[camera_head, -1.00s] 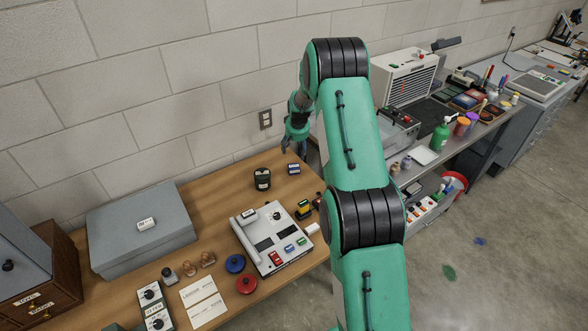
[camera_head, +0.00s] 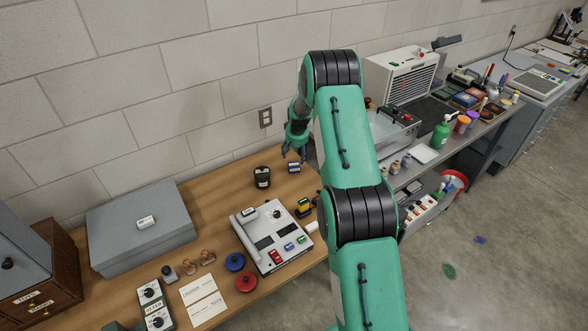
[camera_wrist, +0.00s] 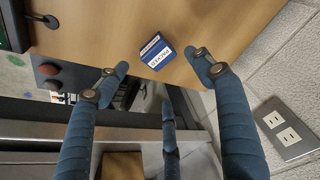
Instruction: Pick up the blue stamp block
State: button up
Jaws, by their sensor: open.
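The blue stamp block (camera_head: 294,168) stands on the wooden table near its far right end. In the wrist view the blue stamp block (camera_wrist: 157,52) shows a white label with lettering that I cannot read for certain. My gripper (camera_head: 294,154) is just above and behind the block in the head view. In the wrist view my gripper (camera_wrist: 160,70) is open, with a finger on each side of the block and a third finger below it. Nothing is between the fingers in contact; the block appears apart from them, resting on the table.
A dark round container (camera_head: 262,177) stands left of the block. A light grey device (camera_head: 270,237) with coloured buttons lies nearer, beside a yellow and black stamp (camera_head: 304,208). A wall socket (camera_head: 265,117) is behind. The table edge is close to the block.

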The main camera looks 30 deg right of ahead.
aim_at(294, 164)
jog(key=shift+x, duration=1.8)
jog(key=shift+b+x, duration=0.4)
jog(key=shift+x, duration=2.2)
jog(key=shift+s, duration=0.1)
jog(key=c, duration=1.3)
jog(key=shift+r, duration=0.15)
jog(key=shift+r, duration=0.9)
jog(key=shift+v, duration=0.85)
jog(key=s+a, duration=0.2)
jog(key=s, duration=0.2)
jog(key=s+a+p, duration=0.1)
jog(key=s+a, duration=0.1)
jog(key=s, duration=0.3)
jog(key=s+a+r, duration=0.1)
jog(key=s+a, duration=0.1)
jog(key=s, duration=0.3)
jog(key=shift+s+a+r, duration=0.1)
jog(key=shift+a+r, duration=0.05)
jog(key=shift+a, duration=0.1)
